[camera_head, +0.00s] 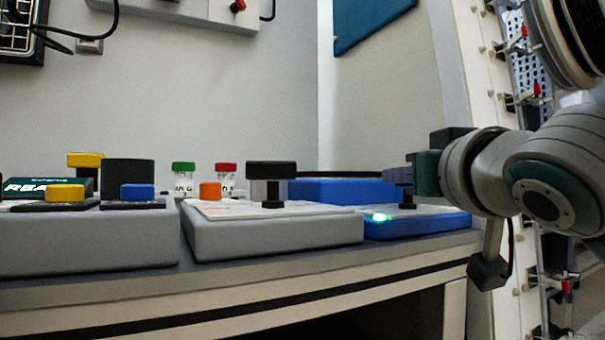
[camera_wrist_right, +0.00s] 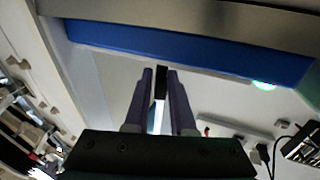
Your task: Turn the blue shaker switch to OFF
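The blue shaker (camera_head: 425,224) stands at the right end of the bench, with a green light (camera_head: 380,217) lit on its front left. Its switch has a dark stem (camera_head: 407,201); my fingers hide the switch's top in the head view. My right gripper (camera_head: 398,175) reaches in from the right at the height of the switch top. In the right wrist view its two purple fingers (camera_wrist_right: 160,80) are close together on either side of the dark switch handle (camera_wrist_right: 161,88). The shaker's blue side (camera_wrist_right: 190,47) and green light show beyond. My left gripper is not in view.
A grey device with a black T-handled switch and an orange button (camera_head: 210,190) stands left of the shaker. Another grey device (camera_head: 85,240) with yellow and blue buttons is farther left. Green-capped and red-capped vials (camera_head: 183,178) stand behind. A wall panel rises at right.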

